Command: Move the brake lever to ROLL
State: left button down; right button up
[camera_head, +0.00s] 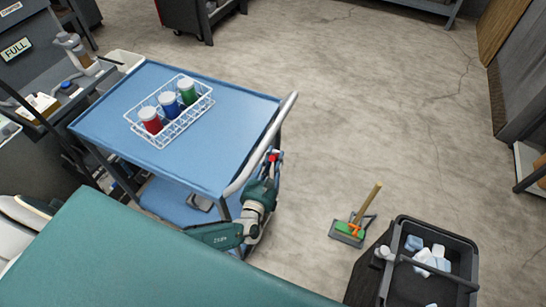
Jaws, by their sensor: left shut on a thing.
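A blue cart (105,118) stands left of centre, with a pale curved push handle (287,110) along its right side. My left gripper (272,158) is at the outer side of this handle, near its middle. It is shut on a small red part that looks like the brake lever (275,154); the fingers hide most of it. Whether the lever points to ROLL cannot be read, and no lever markings are visible. My right gripper is not in view.
A white wire basket (167,139) on the cart holds red, blue and green jars with white lids. The floor right of the cart is mostly clear.

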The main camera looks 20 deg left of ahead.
pick_arm(q)
jog(key=shift+w+r+g+p, duration=0.25)
jog(key=shift+r+g+p, duration=0.25)
jog(key=shift+p, duration=0.8)
jog(key=shift+w+r+g+p, duration=0.25)
jog(key=shift+r+g+p, duration=0.2)
jog(key=shift+p, duration=0.8)
jog(key=shift+w+f+g+p, duration=0.2)
jog(key=shift+g+p, duration=0.25)
jog(key=shift+p, duration=0.05)
jog(key=shift+f, duration=0.15)
jog(key=c, duration=1.4)
grip_release()
